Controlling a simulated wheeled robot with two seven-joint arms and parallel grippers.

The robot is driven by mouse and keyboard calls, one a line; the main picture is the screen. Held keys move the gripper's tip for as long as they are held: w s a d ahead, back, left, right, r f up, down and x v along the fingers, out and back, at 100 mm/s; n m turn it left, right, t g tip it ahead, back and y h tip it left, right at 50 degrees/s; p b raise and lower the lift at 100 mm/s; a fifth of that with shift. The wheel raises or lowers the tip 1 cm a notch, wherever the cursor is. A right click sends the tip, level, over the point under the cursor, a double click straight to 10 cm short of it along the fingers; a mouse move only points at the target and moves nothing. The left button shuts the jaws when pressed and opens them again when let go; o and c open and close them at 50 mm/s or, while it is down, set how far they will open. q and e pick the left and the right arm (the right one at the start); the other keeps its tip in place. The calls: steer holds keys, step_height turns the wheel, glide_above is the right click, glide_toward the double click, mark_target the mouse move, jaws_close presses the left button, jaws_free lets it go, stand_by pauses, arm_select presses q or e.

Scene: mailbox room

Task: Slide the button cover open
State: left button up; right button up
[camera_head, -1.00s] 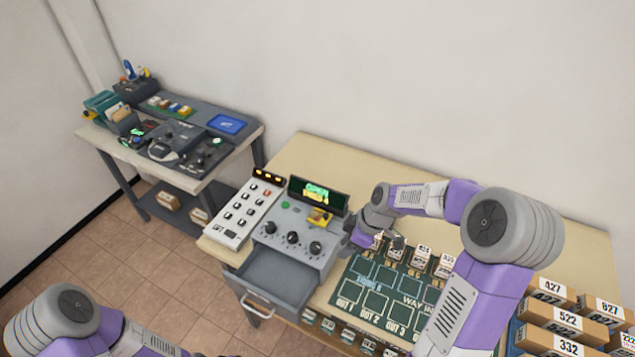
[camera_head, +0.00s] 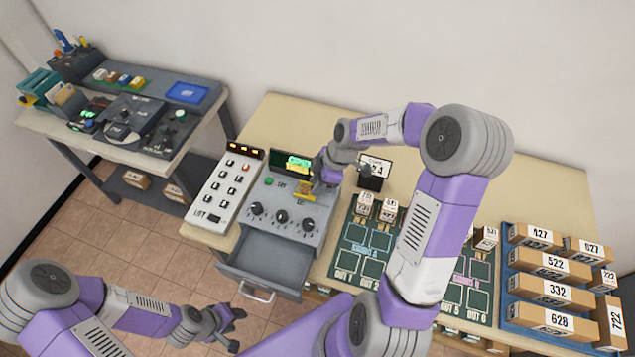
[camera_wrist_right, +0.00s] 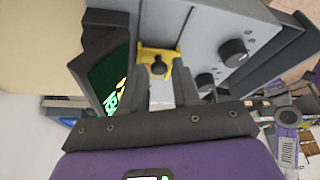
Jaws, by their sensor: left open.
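The grey control console (camera_head: 246,203) stands on the wooden table. The yellow button cover (camera_head: 302,191) is on its upper right part, partly hidden by my right gripper (camera_head: 322,181). In the right wrist view the yellow cover (camera_wrist_right: 173,72) has a dark knob in its middle and lies just beyond my right fingertips (camera_wrist_right: 165,78). Those fingers are apart with nothing visible between them; I cannot tell whether they touch the cover. My left gripper (camera_head: 230,327) is open and empty, low in front of the drawer.
An open grey drawer (camera_head: 262,262) juts out below the console. A white keypad (camera_head: 222,190) stands left of it, and a lit green display (camera_head: 299,162) behind it. A black sign (camera_head: 373,175) and a slotted board (camera_head: 352,243) are to the right, with numbered boxes (camera_head: 548,262) beyond.

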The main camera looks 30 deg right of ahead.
steer(key=shift+w, duration=0.1)
steer(key=shift+c, duration=0.5)
jaws_close()
steer(key=s+d, duration=0.3)
steer(key=shift+s, duration=0.3)
steer(key=shift+o, duration=0.5)
jaws_free()
